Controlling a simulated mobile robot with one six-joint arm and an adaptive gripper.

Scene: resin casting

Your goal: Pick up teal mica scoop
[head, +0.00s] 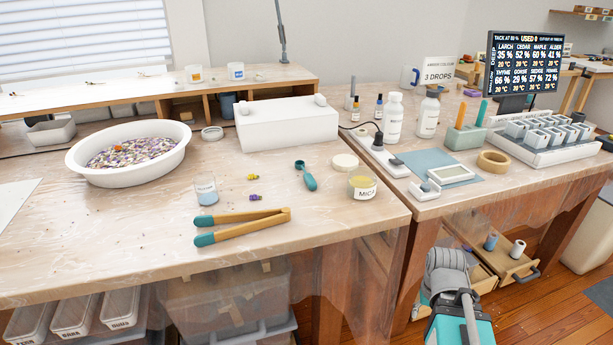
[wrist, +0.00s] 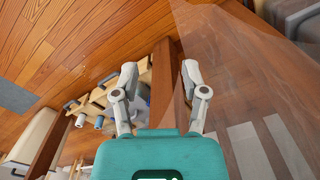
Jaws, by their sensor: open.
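The teal scoop (head: 306,175) lies on the left wooden table, its round bowl toward the back and its handle toward the front. A yellow jar labelled MICA (head: 362,186) stands to its right, with a pale round lid (head: 345,162) behind the jar. My gripper (wrist: 158,82) is open and empty in the wrist view, its two fingers apart over the floor beside the table legs. In the head view my arm shows at the lower right, below the table top and well away from the scoop. The scoop is not in the wrist view.
Wooden tongs with teal tips (head: 243,225) and a small cup (head: 206,191) lie left of the scoop. A white box (head: 287,122) stands behind it. A white bowl of petals (head: 128,153) is farther left. Open drawers (head: 503,258) stick out under the right table.

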